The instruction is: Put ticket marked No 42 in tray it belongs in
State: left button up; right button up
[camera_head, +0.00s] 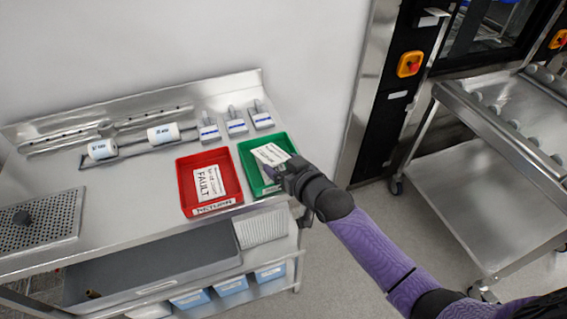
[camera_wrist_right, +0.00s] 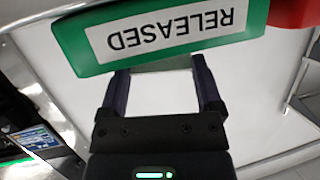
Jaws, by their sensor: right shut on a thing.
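My right gripper (camera_head: 277,173) is shut on a white ticket (camera_head: 270,154) over the green tray (camera_head: 245,161). The ticket carries dark print too small to read, so I cannot tell its number. I cannot tell whether it touches the tray floor. In the right wrist view the gripper's two fingers (camera_wrist_right: 165,88) are beside the front wall of the green tray (camera_wrist_right: 88,52), whose label reads RELEASED. Left of it stands a red tray (camera_head: 182,178) with a white ticket marked FAULT (camera_head: 208,184) lying in it. My left gripper is out of view.
The trays stand on a steel bench (camera_head: 130,190). Several grey-white devices (camera_head: 236,125) stand behind them, with two white rolls (camera_head: 163,134) to the left. A perforated plate (camera_head: 42,222) lies at far left. A steel cart (camera_head: 490,160) stands at right.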

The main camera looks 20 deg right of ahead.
jog(key=o, duration=1)
jog(key=shift+c, duration=0.2)
jog(key=p+v, duration=0.3)
jog(key=v, duration=0.6)
jog(key=s+d+f+g+h+b, duration=0.1)
jog(key=s+d+f+g, duration=0.3)
jog(key=f, duration=0.6)
jog(key=s+a+f+g+h+b, duration=0.1)
jog(key=s+f, duration=0.4)
jog(key=f, duration=0.5)
jog(key=s+f+g, duration=0.2)
jog(key=s+f, duration=0.3)
jog(key=s, duration=0.3)
jog(key=s+a+f+g+h+b, duration=0.1)
jog(key=s+f+g, duration=0.2)
jog(key=s, duration=0.6)
jog(key=s+f+g+b, duration=0.1)
jog(key=s+f+g, duration=0.2)
jog(key=s+f, duration=0.5)
jog(key=shift+s+a+n+h, duration=0.15)
jog(key=shift+s+n+h, duration=0.15)
jog(key=shift+s, duration=0.35)
